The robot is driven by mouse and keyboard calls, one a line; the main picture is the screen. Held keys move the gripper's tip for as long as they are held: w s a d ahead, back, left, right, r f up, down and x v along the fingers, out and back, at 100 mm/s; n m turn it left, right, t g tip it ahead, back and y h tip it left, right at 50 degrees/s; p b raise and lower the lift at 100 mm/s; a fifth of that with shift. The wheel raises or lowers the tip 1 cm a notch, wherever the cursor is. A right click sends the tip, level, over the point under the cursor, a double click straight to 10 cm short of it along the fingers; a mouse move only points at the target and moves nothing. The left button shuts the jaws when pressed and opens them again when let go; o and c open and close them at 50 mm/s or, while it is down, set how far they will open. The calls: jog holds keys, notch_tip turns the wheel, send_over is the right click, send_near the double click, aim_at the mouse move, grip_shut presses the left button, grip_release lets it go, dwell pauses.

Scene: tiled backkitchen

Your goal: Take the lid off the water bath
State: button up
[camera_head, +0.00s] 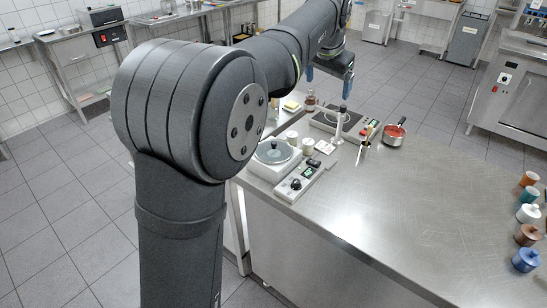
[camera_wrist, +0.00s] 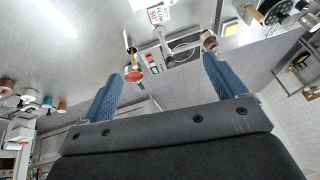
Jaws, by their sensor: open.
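The water bath (camera_head: 251,164) is a white box near the left edge of the steel table in the head view. Its round grey lid (camera_head: 273,150) with a small knob sits on top. A control panel (camera_head: 299,181) with a dark knob is beside it at the front right. My gripper (camera_head: 328,80) is open and empty, above and beyond the far end of the table, well away from the lid. In the wrist view its two blue fingers are spread apart (camera_wrist: 161,70) with nothing between them. I cannot make out the lid for certain in the wrist view.
Several coloured jars (camera_head: 525,260) line the right edge. The table's middle is clear.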

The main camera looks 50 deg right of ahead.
jog(key=c, duration=0.9)
jog(key=n, duration=0.5)
send_near(274, 142)
jog(key=f, duration=0.2)
jog(key=shift+w+d+f+y, duration=0.1)
jog(key=shift+d+f+y, duration=0.2)
jog(key=shift+d+f, duration=0.1)
jog(key=shift+d+x, duration=0.1)
jog(key=shift+x, duration=1.3)
jog(key=shift+d+x, duration=0.15)
jog(key=shift+x, duration=1.25)
